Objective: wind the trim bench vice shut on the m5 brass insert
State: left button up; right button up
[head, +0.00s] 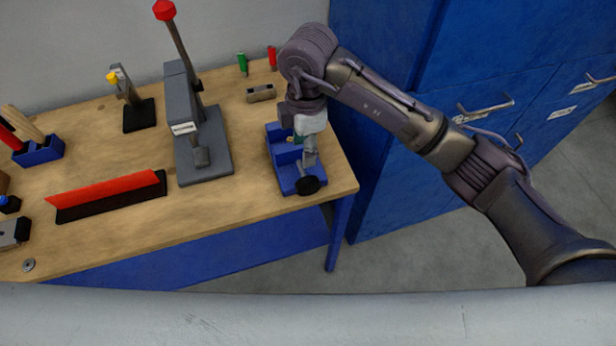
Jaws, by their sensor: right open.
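The blue bench vice (283,176) stands at the right front corner of the wooden bench, with a black round handle end (308,185) facing the front edge. My right gripper (309,160) points down over the right side of the vice, close to its front jaw and handle. It is open. I cannot tell whether its fingers touch the vice. The brass insert cannot be made out; the gripper and wrist cover part of the vice jaws. My left gripper is out of view.
A grey arbor press (205,150) with a red-knobbed lever stands left of the vice. A small metal block (261,93) lies behind it. A red-and-black long strip (110,194) lies left on the bench (110,235). Blue cabinets (400,190) stand close on the right.

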aim_at(308, 180)
jog(key=f+p, duration=0.1)
jog(key=f, duration=0.3)
jog(key=f+p, duration=0.1)
jog(key=f, duration=0.3)
jog(key=f+p, duration=0.2)
jog(key=f, duration=0.2)
jog(key=shift+w+d+f, duration=0.1)
jog(key=shift+d+f, duration=0.2)
jog(key=shift+d, duration=0.05)
jog(key=shift+f, duration=0.5)
jog(key=shift+c, duration=0.2)
grip_shut()
